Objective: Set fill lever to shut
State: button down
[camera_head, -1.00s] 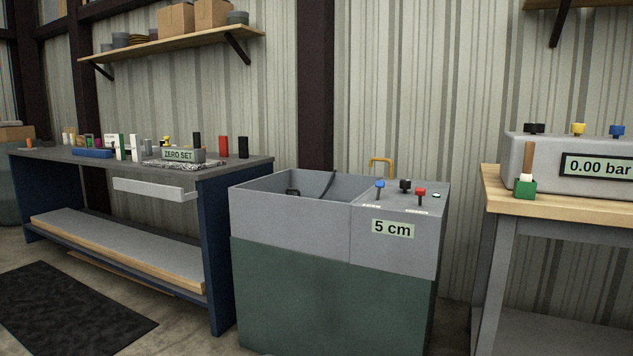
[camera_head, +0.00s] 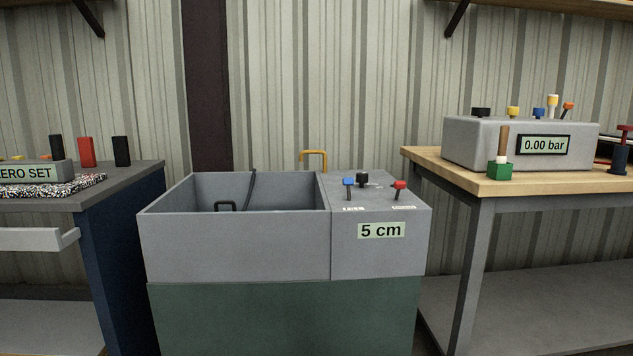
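A grey tank with a green base stands ahead in the head view, its open basin (camera_head: 235,243) on the left and a control top on the right. A blue-topped lever (camera_head: 348,187) and a red-topped lever (camera_head: 398,189) stand on the control top, each behind a small white label too small to read. I cannot tell which one is the fill lever. A black knob (camera_head: 362,180) sits behind them. The display (camera_head: 381,230) on the tank's front reads 5 cm. My gripper is not in view.
A dark workbench (camera_head: 120,185) with a ZERO SET box (camera_head: 30,172) stands left. A wooden-topped bench (camera_head: 435,173) stands right, bearing a grey unit (camera_head: 480,140) reading 0.00 bar and a green block (camera_head: 499,170). A yellow pipe (camera_head: 314,153) rises behind the tank.

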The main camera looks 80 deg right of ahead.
aim_at(347, 182)
jog(key=z, duration=0.55)
jog(key=i, duration=0.9)
jog(key=z, duration=0.9)
